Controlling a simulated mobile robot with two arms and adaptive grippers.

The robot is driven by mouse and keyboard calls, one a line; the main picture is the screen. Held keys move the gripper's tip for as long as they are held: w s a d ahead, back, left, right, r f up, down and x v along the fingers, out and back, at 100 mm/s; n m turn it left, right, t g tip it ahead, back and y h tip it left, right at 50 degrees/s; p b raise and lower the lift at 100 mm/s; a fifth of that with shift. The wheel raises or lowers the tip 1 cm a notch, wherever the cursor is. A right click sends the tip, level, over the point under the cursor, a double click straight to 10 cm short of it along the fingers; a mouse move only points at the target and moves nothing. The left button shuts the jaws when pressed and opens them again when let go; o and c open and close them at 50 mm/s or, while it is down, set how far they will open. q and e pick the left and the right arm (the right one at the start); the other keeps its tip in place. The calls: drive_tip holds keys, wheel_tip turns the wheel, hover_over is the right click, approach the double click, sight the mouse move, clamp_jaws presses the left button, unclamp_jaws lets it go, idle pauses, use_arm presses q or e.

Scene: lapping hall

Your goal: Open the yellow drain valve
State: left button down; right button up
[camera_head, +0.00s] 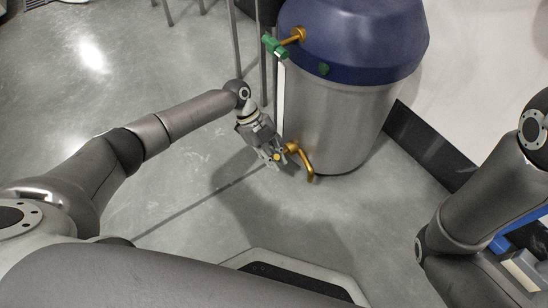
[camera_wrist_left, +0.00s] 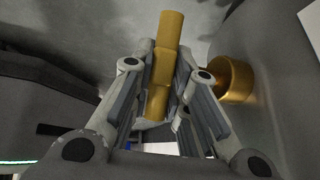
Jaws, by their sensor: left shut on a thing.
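The yellow drain valve sits low on the side of a grey metal tank (camera_head: 335,115), with a brass spout (camera_head: 309,170) bent downward. My left gripper (camera_head: 272,158) is at the valve, its fingers shut around the yellow handle, of which a small tip shows in the head view. In the left wrist view the yellow handle (camera_wrist_left: 168,35) stands between the two fingers and sticks out beyond them. A round brass fitting (camera_wrist_left: 232,80) is just right of the fingers. My right arm shows at the right of the head view, but its gripper is not visible.
The tank has a blue top (camera_head: 355,40) and a green-handled valve (camera_head: 274,46) higher up. Thin grey posts (camera_head: 235,45) stand behind my left wrist. A dark strip (camera_head: 430,148) runs along the white wall at right. The floor (camera_head: 90,110) at left is clear.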

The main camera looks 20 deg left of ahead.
use_arm(q)
drive_tip(key=c, duration=1.4)
unclamp_jaws()
drive_tip(key=v, duration=1.2)
